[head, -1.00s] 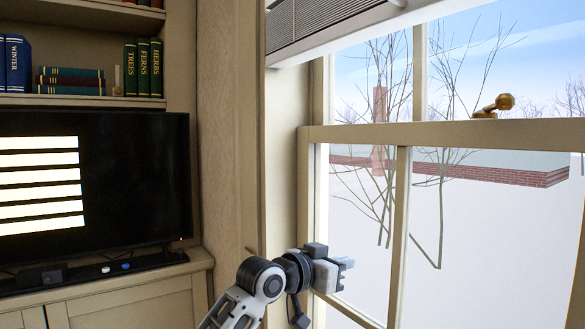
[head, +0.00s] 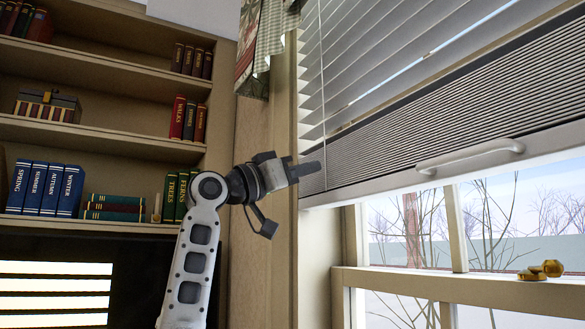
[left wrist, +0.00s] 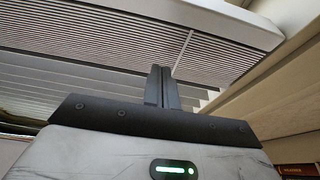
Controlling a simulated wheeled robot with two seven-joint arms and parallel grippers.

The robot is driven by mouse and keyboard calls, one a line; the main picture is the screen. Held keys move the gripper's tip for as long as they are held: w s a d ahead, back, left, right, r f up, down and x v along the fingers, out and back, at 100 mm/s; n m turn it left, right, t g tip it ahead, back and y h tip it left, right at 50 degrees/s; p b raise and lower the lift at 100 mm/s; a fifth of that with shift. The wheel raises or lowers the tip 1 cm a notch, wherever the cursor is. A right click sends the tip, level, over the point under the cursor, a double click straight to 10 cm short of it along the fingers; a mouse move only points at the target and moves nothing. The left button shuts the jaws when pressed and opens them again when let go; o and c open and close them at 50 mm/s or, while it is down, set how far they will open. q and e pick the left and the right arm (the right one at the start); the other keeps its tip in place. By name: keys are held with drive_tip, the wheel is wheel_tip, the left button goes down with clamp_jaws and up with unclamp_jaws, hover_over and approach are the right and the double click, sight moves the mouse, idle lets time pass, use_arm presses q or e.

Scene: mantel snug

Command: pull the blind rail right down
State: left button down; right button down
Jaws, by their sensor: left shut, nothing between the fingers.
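The blind's white bottom rail (head: 370,186) runs along the lower edge of the stacked slats, across the upper part of the window. A white bar handle (head: 470,157) is on its front. My left gripper (head: 318,170) is shut and empty. In the head view it overlaps the left end of the stacked slats, left of the handle and apart from it. In the left wrist view the shut fingers (left wrist: 161,88) point up toward the stacked slats, with the rail (left wrist: 240,22) beyond them. The handle does not show there. My right gripper is in neither view.
A patterned curtain (head: 262,45) hangs left of the blind. Bookshelves (head: 100,130) and a dark screen (head: 130,285) stand at the left. A brass window catch (head: 540,270) sits on the sash bar. The space before the glass below the rail is clear.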

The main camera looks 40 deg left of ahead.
sight(340, 181)
use_arm(q)
drive_tip(key=x, duration=0.2)
drive_tip(key=p+x, duration=0.1)
drive_tip(key=x, duration=0.1)
drive_tip(key=shift+r, duration=0.3)
drive_tip(key=f, duration=0.3)
drive_tip(key=shift+w+f, duration=0.25)
drive_tip(key=shift+w, duration=0.05)
drive_tip(key=shift+d+f, duration=0.1)
drive_tip(key=shift+f, duration=0.35)
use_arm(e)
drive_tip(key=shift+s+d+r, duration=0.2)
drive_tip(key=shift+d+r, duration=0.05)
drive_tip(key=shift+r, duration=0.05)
use_arm(q)
drive_tip(key=shift+f, duration=0.1)
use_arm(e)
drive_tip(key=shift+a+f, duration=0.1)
